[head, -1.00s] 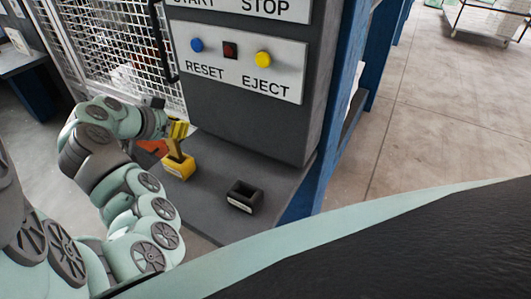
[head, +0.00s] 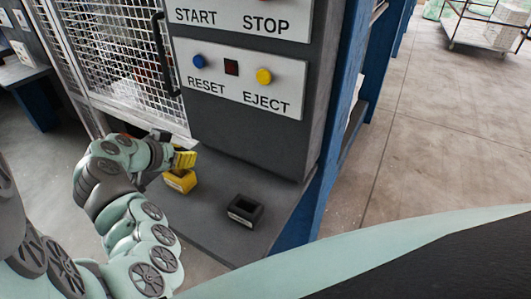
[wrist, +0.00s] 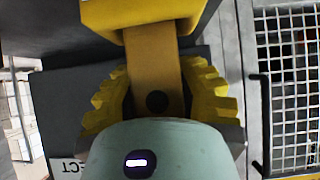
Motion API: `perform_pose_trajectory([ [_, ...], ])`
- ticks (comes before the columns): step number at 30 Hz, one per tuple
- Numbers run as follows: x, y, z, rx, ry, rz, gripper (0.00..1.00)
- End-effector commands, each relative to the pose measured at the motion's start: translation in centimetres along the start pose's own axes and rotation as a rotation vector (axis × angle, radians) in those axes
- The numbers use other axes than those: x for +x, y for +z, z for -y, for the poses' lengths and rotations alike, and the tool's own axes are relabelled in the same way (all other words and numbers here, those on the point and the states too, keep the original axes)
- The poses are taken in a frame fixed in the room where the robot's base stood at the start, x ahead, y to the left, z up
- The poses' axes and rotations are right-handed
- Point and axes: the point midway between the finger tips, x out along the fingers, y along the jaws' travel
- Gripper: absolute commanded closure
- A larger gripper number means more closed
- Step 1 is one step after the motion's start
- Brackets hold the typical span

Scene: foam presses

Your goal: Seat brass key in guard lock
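The brass key shows in the wrist view as a flat yellow-brown bar (wrist: 155,62) with a dark round hole. It runs up to a yellow block (head: 180,181), which also shows at the top of the wrist view (wrist: 140,12). My gripper (head: 184,158) is just above this block. In the wrist view its ridged yellow fingers (wrist: 157,85) lie on both sides of the bar; whether they press on it is unclear. A black, square, hollow block (head: 244,210) with a white label stands to the right on the grey shelf. I cannot read which block is the guard lock.
The grey shelf (head: 216,229) has free room between and in front of the blocks. Behind it rises a dark control panel (head: 250,128) with RESET and EJECT buttons. A mesh guard (head: 115,45) stands at the left, a blue post (head: 335,120) at the right.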

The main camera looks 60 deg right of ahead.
Motion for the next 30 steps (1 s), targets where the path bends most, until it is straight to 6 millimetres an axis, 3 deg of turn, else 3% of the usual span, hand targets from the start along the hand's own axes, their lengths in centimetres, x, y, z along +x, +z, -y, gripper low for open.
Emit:
perform_pose_trajectory([
  [8, 0.0, 0.0, -0.1, 0.001, 0.002, 0.001, 0.54],
  [20, -0.5, -0.2, 0.0, 0.001, 0.0, -0.001, 0.54],
  [30, -4.5, -0.1, 0.1, 0.002, -0.003, -0.002, 0.54],
])
